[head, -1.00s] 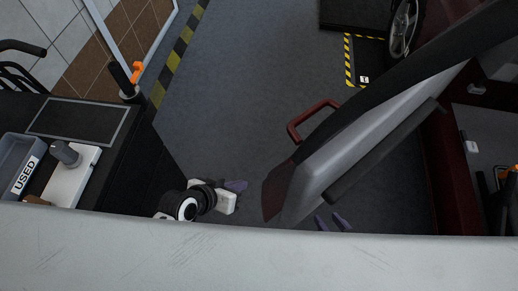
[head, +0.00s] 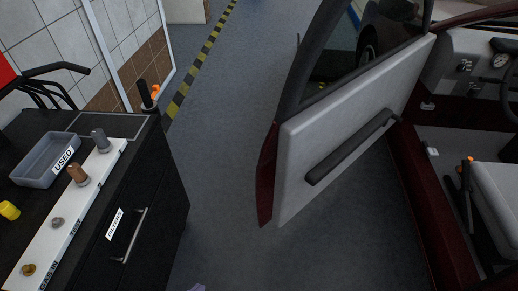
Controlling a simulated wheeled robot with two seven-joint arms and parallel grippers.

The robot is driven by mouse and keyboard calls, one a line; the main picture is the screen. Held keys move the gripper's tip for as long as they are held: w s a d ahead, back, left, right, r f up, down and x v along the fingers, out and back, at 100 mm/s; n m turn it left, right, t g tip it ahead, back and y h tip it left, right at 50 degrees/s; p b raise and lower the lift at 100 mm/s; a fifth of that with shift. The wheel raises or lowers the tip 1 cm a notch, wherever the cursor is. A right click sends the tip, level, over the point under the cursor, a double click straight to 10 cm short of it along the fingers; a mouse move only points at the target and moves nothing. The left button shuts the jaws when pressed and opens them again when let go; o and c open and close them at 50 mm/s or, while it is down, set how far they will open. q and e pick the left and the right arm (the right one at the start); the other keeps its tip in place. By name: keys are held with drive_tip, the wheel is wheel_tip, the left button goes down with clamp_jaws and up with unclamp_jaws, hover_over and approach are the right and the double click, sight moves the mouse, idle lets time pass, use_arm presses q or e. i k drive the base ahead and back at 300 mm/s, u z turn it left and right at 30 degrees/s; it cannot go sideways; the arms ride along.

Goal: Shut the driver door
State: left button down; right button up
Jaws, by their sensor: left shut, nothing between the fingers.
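The driver door (head: 335,135) of the dark red car stands wide open in the head view. Its pale grey inner panel faces me, with a long dark armrest (head: 350,148) across it. The door's dark red outer edge (head: 266,175) is at its left side, and its window frame rises above. The doorway to its right is open onto the cabin. Only a small purple fingertip part of my left gripper (head: 197,287) shows at the bottom edge, shut and empty, apart from and below the door. My right gripper is out of view.
A black workbench (head: 155,190) with a grey "USED" bin (head: 38,163) and a white strip holding several small parts stands at left. Grey floor (head: 220,140) is clear between bench and door. The red sill (head: 425,200) and seat (head: 500,195) are at right.

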sight(309, 144)
drive_tip(key=z, duration=0.95)
drive_tip(key=i, duration=0.7)
drive_tip(key=u, duration=0.9)
